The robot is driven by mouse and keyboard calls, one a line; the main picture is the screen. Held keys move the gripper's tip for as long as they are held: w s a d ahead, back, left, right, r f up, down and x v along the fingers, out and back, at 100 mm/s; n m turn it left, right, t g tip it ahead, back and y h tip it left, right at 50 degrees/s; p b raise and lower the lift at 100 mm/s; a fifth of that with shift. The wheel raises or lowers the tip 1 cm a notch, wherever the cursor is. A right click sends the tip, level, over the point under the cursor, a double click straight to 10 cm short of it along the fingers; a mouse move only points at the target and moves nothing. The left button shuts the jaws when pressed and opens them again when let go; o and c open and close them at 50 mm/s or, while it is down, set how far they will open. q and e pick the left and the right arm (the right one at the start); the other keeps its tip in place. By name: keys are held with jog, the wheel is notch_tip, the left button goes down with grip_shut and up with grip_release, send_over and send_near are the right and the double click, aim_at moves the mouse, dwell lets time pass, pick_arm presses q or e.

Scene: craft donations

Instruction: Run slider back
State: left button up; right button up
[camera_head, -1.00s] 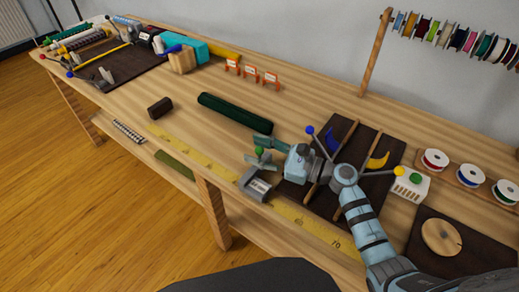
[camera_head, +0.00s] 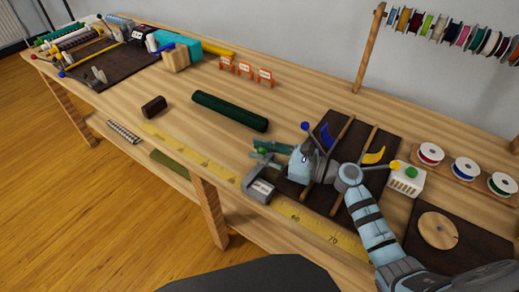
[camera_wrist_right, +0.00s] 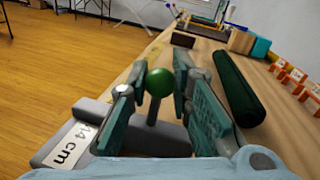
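The slider (camera_head: 259,190) is a grey block with a white label and a green ball knob (camera_head: 262,151) on a short stem. It sits on the yellow rule (camera_head: 312,226) along the table's front edge. In the wrist view the slider's label (camera_wrist_right: 68,145) ends in "4 cm", and the green knob (camera_wrist_right: 159,82) stands upright between the fingertips. My right gripper (camera_head: 263,153) reaches in from the right with its teal fingers on either side of the knob, apparently touching it. My left gripper is not in view.
A dark green roll (camera_head: 230,110) lies behind the rule, with a dark brown block (camera_head: 153,106) to its left. A dark mat (camera_head: 381,185) with wooden bars and coloured knobs lies under my right arm. A white box (camera_head: 406,180) and spools (camera_head: 465,169) stand further right.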

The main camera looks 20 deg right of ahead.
jog(key=o, duration=0.4)
jog(key=v, duration=1.2)
jog(key=shift+r, duration=0.1)
